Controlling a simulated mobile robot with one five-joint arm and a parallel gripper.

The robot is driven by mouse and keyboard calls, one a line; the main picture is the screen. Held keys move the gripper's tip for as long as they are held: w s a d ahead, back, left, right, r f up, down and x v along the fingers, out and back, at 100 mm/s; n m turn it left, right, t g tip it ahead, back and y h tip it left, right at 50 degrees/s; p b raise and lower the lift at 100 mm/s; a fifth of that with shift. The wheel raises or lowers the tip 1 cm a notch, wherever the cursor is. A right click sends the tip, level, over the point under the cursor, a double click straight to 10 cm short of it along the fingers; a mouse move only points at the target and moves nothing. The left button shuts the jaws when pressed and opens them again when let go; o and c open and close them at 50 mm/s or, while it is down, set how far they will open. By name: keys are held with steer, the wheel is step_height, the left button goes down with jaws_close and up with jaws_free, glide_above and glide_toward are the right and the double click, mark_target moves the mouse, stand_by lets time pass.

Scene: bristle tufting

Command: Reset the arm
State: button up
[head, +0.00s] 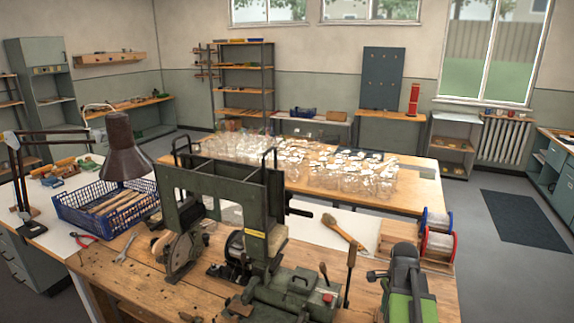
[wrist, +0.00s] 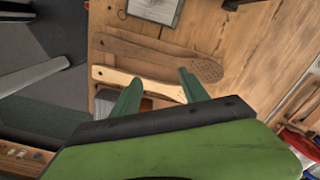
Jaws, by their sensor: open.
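My gripper (wrist: 160,77) shows in the wrist view as two green fingers standing apart, with nothing held between them. Beyond the fingertips lie a pale wooden handle-shaped piece (wrist: 108,74) and a brown wooden brush back with many small holes (wrist: 207,70). I cannot tell how far below the fingers they are. In the head view my green and black arm (head: 408,290) is at the lower right, beside the bench machine. The fingers cannot be made out there.
A dark green tufting machine (head: 225,190) fills the middle of the wooden workbench (head: 120,285). A wooden brush (head: 343,232) and blue and red wire spools (head: 437,243) lie near my arm. A blue crate (head: 75,217) stands left. Glass jars (head: 340,175) crowd the table behind.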

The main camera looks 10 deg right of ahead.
steer(key=w+a+n, duration=0.3)
steer(key=a+n, duration=1.6)
steer(key=a, duration=1)
steer(key=shift+w+a, duration=0.15)
